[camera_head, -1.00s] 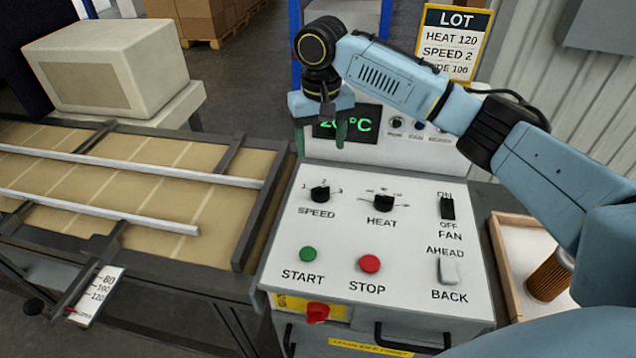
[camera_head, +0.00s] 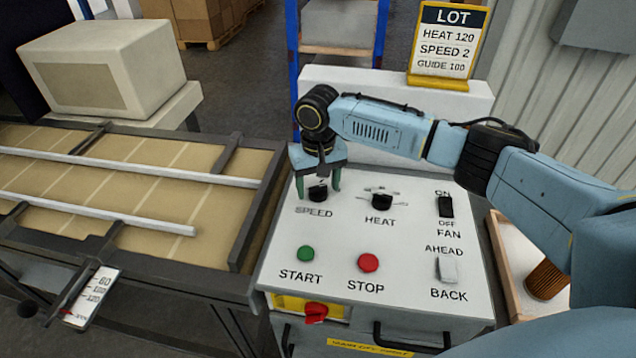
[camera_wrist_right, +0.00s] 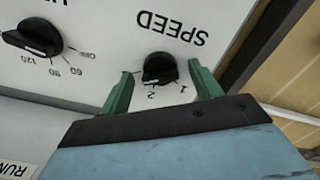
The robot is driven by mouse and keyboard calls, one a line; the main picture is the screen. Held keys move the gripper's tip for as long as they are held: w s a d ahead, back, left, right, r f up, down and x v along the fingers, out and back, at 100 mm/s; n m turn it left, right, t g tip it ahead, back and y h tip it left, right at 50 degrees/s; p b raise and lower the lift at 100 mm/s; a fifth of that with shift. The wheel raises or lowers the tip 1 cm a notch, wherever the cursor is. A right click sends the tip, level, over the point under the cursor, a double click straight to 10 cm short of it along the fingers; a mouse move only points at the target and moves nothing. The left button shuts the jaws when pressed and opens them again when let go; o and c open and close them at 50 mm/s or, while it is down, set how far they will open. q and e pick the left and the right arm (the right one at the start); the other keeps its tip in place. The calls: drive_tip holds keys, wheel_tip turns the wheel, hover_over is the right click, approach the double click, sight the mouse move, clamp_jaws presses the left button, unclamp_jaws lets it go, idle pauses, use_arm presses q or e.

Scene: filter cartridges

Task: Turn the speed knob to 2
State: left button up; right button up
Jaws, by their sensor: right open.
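The black speed knob (camera_head: 318,193) sits on the sloping white control panel (camera_head: 345,235), above the word SPEED. My right gripper (camera_head: 319,190) reaches down over it from above, with green fingers on either side of the knob. In the right wrist view, the open fingers (camera_wrist_right: 163,92) flank the speed knob (camera_wrist_right: 160,69), with gaps visible on both sides. The numbers 1 and 2 show near the knob there, upside down; which mark the pointer meets is hard to tell. The lot sign (camera_head: 449,42) reads HEAT 120, SPEED 2, GUIDE 100. My left gripper is out of view.
The heat knob (camera_head: 382,199) is just right of the speed knob. A fan switch (camera_head: 446,206), green start button (camera_head: 306,253), red stop button (camera_head: 368,263) and ahead/back switch (camera_head: 447,269) share the panel. A conveyor (camera_head: 110,190) lies left; a tray with a cartridge (camera_head: 546,281) lies right.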

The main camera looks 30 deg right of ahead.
drive_tip(key=c, duration=1)
drive_tip(key=shift+r+n+p, duration=0.15)
drive_tip(key=shift+n+p, duration=0.25)
drive_tip(key=shift+p, duration=0.35)
drive_tip(key=n+p, duration=0.4)
drive_tip(key=p, duration=0.1)
drive_tip(key=shift+n+p, duration=0.3)
drive_tip(key=n+p, duration=0.1)
drive_tip(key=n, duration=0.1)
drive_tip(key=shift+n+p, duration=0.3)
drive_tip(key=shift+p, duration=0.05)
drive_tip(key=shift+n+p, duration=0.65)
drive_tip(key=shift+n, duration=1.35)
drive_tip(key=o, duration=1)
